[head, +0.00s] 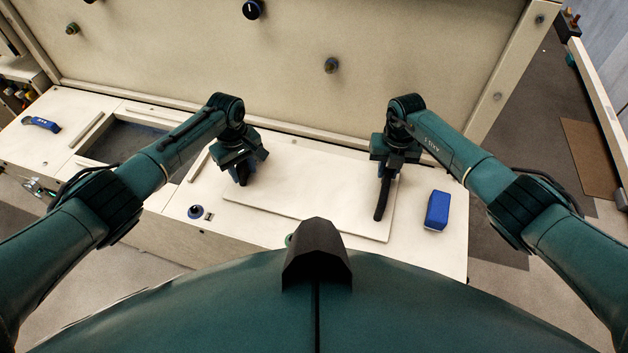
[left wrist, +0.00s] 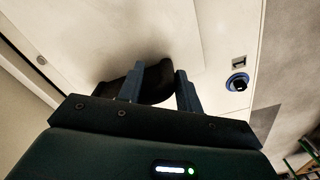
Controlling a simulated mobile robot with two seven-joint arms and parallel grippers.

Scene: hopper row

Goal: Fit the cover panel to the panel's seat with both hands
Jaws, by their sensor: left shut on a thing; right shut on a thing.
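The cover panel (head: 305,185) is a flat cream board with a dark handle near each end. It lies flat on or just above the cream bench top; I cannot tell if it touches. My left gripper (head: 242,176) is shut on the panel's left handle; in the left wrist view its fingers (left wrist: 158,82) stand on both sides of the black handle (left wrist: 150,90). My right gripper (head: 386,178) is shut on the right black handle (head: 381,203). A dark rectangular opening (head: 120,143) with cream strips beside it, seemingly the panel's seat, is left of the panel, partly hidden by my left arm.
A blue block (head: 437,210) stands on the bench right of the panel. A blue-ringed knob (head: 196,212) is at the front edge, left of the panel. A blue item (head: 41,124) lies at the far left. A tall cream wall (head: 290,60) with knobs rises behind the bench.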

